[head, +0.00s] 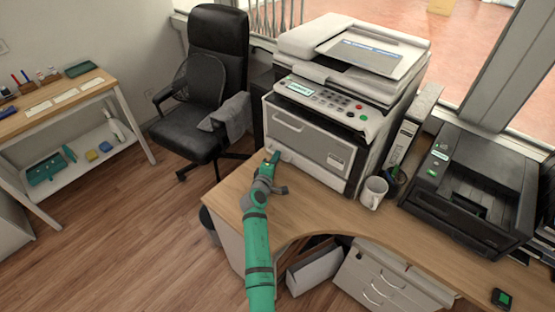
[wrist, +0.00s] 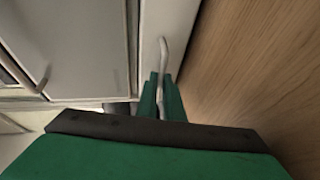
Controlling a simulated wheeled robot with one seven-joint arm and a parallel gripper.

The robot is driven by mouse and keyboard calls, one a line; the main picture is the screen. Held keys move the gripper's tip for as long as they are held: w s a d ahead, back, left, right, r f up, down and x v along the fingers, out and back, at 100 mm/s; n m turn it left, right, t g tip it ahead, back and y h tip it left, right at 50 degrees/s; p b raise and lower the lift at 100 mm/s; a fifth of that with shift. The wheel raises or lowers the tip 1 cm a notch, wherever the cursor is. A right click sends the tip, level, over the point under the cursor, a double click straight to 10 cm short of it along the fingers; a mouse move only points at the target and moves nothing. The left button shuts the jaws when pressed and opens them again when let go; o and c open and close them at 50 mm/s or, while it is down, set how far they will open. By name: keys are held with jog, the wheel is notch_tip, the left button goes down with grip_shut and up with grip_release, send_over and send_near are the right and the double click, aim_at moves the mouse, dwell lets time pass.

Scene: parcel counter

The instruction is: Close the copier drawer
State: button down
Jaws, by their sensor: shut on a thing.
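The copier (head: 345,60) is a large white and grey machine on the wooden desk. Its front has a wide upper panel (head: 305,135) with a handle, and a narrower lower drawer (head: 322,175) beneath. In the wrist view the drawer front (wrist: 152,18) is a pale strip beside the desk top, with a curved metal handle (wrist: 163,48). My green gripper (head: 270,160) is low at the copier's front. In the wrist view its fingers (wrist: 161,92) are shut on the handle. I cannot tell how far the drawer stands out; my gripper hides part of it.
A black printer (head: 475,185) is farther right. The desk top (head: 300,213) before the copier is bare. A black office chair (head: 205,90) stands behind left.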

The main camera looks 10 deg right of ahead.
jog(key=c, duration=1.9)
grip_release()
jog(key=shift+w+r, duration=0.1)
jog(key=shift+w, duration=0.05)
jog(key=v, duration=1.1)
jog(key=shift+w, duration=0.1)
